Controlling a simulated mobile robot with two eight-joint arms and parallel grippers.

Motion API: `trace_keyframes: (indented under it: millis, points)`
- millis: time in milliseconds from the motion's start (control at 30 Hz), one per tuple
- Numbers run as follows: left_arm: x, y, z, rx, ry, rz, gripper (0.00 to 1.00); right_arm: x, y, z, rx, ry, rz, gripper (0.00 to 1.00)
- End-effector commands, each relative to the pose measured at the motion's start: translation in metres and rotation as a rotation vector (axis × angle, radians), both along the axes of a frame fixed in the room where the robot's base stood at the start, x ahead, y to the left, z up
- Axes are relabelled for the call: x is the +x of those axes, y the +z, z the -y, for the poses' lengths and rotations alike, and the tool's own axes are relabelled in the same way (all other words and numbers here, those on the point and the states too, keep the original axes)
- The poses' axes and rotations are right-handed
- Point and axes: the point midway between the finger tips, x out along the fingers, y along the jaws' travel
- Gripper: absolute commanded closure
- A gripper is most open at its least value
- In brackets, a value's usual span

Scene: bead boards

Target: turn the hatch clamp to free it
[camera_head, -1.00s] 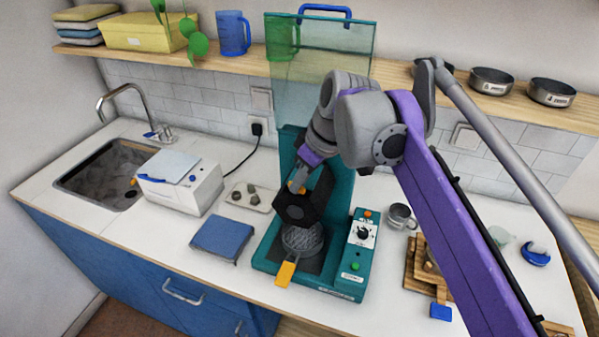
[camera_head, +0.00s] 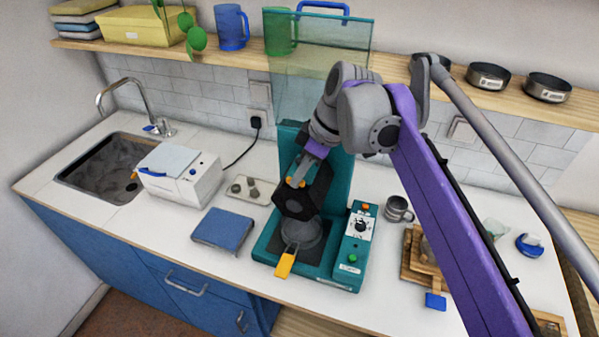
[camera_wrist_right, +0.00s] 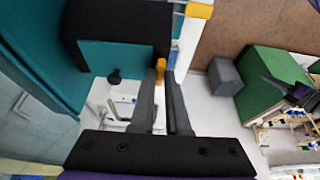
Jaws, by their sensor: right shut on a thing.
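A teal machine (camera_head: 338,160) stands mid-counter with a black angular head (camera_head: 300,204) over a grey round part with a yellow handle (camera_head: 284,265). My right gripper (camera_head: 297,183) reaches the head from the upper right. In the right wrist view my gripper (camera_wrist_right: 161,82) is shut on a small orange piece (camera_wrist_right: 160,70) beside the black head (camera_wrist_right: 115,25). It looks like the hatch clamp, though most of it is hidden. A second yellow-orange piece (camera_wrist_right: 198,10) lies just beyond. My left gripper is not in view.
A clear greenish panel (camera_head: 315,70) stands above the machine. A control box with a dial (camera_head: 358,228) is on its right. A blue pad (camera_head: 223,230), a white appliance (camera_head: 182,185) and a metal cup (camera_head: 399,209) are nearby. The shelf (camera_head: 400,82) runs behind.

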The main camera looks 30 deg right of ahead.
Motion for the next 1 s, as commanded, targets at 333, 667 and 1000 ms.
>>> trace_keyframes:
  millis: [333, 667, 1000]
  points:
    - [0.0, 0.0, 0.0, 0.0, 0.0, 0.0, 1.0, 0.0, 0.001, 0.0, 0.0, 0.0, 0.001, 0.56]
    - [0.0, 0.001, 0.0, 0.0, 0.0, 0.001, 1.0, -0.002, 0.008, 0.002, 0.0, -0.002, 0.0, 0.56]
    - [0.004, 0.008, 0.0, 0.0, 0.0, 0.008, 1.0, -0.02, 0.069, 0.019, 0.0, -0.004, 0.001, 0.56]
